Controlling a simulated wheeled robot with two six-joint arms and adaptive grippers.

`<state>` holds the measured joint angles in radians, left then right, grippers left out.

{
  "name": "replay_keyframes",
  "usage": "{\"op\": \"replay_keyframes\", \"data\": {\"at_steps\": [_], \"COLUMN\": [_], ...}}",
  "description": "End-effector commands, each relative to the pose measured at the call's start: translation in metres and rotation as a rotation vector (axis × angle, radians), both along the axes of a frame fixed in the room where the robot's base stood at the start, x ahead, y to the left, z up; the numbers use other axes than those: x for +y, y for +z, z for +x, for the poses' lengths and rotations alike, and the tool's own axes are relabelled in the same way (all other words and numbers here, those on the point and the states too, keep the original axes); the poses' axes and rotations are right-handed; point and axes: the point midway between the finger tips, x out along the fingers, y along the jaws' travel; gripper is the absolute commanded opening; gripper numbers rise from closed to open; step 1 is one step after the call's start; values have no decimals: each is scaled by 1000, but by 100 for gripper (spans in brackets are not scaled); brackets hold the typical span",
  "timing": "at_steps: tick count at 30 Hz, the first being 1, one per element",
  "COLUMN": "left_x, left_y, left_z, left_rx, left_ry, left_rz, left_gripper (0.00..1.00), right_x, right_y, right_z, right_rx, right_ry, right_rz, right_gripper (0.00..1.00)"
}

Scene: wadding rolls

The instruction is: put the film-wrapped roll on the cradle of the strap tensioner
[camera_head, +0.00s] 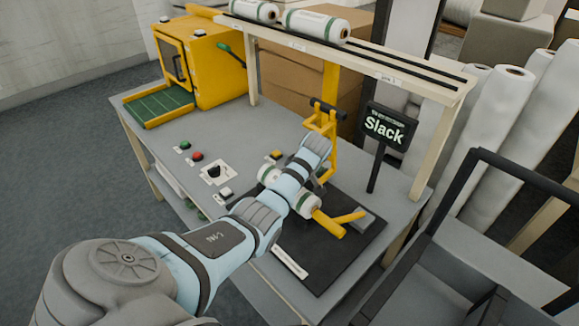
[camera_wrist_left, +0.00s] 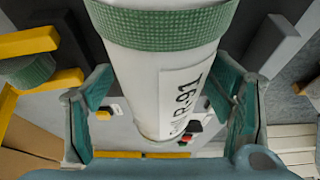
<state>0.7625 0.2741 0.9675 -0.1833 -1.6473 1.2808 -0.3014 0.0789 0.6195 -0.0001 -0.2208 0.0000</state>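The film-wrapped roll (camera_head: 304,204) is white with green end bands and lies behind my left forearm, above the dark base plate. In the left wrist view the roll (camera_wrist_left: 158,70) shows a green band and a label ending in 91. My left gripper (camera_wrist_left: 162,85) has a teal finger against each side of it. My arm hides the gripper's fingers in the head view. The strap tensioner has a yellow upright (camera_head: 331,145) and yellow prongs (camera_head: 331,224) close to the roll's near end. Whether the roll touches the cradle is hidden.
A "Slack" sign (camera_head: 385,128) stands right of the tensioner. A shelf (camera_head: 400,68) above the back carries more rolls (camera_head: 316,24). A yellow machine (camera_head: 205,60) and buttons (camera_head: 197,156) are on the table's left side. Tall white rolls (camera_head: 495,105) stand at the right.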

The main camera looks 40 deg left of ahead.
Motion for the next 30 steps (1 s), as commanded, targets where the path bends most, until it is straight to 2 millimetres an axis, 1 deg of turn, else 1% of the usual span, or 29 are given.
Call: {"op": "replay_keyframes", "data": {"at_steps": [5, 8, 11, 18, 21, 25, 30], "left_x": [0, 0, -7, -33, -41, -45, -46], "left_y": [0, 7, 24, 87, 106, 117, 118], "left_z": [0, 0, 1, -1, -2, -3, -3], "left_rx": [0, 0, -3, -4, -3, 0, 1], "left_ry": [0, 1, -1, -1, -1, 0, 0], "left_rz": [0, 0, 0, 0, 0, 0, 1], "left_gripper": [75, 75, 75, 75, 75, 75, 75], "right_x": [0, 0, 0, -1, -1, -1, -1], "right_y": [0, 3, 8, 20, 24, 25, 25], "right_z": [1, 1, 1, 2, 2, 2, 2], "right_rx": [-2, -2, -3, -4, -4, -4, -3], "right_ry": [0, 0, 0, 0, 0, 0, 0], "right_rz": [0, 0, 0, -1, -1, -1, -1], "right_gripper": [40, 40, 40, 40, 40, 40, 40]}}
